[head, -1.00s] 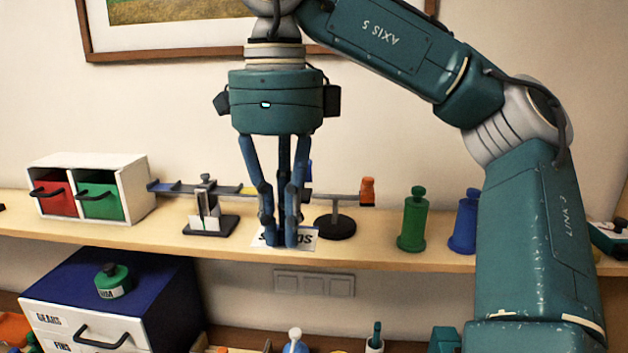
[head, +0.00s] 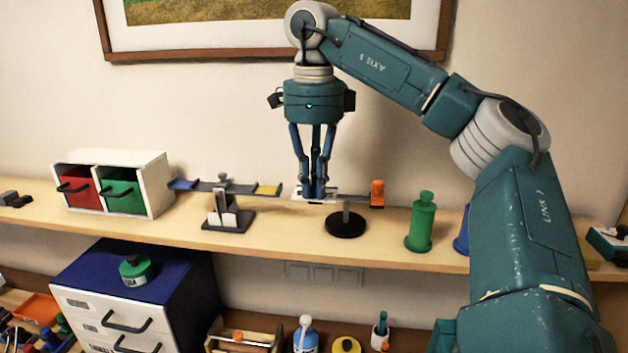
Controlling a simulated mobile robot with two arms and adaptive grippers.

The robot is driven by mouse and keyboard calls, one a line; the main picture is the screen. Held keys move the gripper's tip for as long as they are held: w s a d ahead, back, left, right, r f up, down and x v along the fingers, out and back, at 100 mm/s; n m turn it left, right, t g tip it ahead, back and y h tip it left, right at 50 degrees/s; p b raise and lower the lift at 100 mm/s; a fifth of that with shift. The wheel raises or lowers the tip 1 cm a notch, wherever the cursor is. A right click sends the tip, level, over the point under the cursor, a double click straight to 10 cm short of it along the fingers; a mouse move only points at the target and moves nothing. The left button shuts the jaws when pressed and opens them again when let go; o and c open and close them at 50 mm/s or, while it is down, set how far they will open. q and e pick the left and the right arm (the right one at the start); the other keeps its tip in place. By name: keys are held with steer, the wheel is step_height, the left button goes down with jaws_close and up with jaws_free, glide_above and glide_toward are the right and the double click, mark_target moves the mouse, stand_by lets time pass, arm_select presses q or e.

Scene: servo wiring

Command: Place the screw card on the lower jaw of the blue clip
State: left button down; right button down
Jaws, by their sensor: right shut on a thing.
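My right gripper (head: 314,194) is shut on the white screw card (head: 332,199). It points straight down and holds the card about level, at the height of the bar on the round black stand (head: 346,223). An orange clip (head: 377,193) sits at the right end of that bar. The blue clip cannot be made out clearly; my fingers cover the bar's left end. Whether the card touches a jaw cannot be told. My left gripper is not in view.
Left on the shelf (head: 110,226) are a balance-like stand (head: 228,212) with blue and yellow ends and a white drawer box (head: 154,180). Right are a green bottle-shaped piece (head: 421,222) and a blue one (head: 462,238), partly behind my arm.

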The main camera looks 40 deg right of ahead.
mark_target(314, 188)
steer(key=shift+w+d+f, duration=0.1)
steer(key=shift+d+f, duration=0.05)
steer(key=shift+f, duration=0.3)
steer(key=shift+r, duration=0.1)
steer(key=shift+s+a+f, duration=0.2)
steer(key=shift+f, duration=0.05)
steer(key=c, duration=1.9)
jaws_free()
steer(key=shift+r, duration=0.1)
steer(key=shift+o, duration=0.5)
steer(key=shift+w+d, duration=0.1)
step_height(314, 188, up, 12)
steer(key=shift+r, duration=0.2)
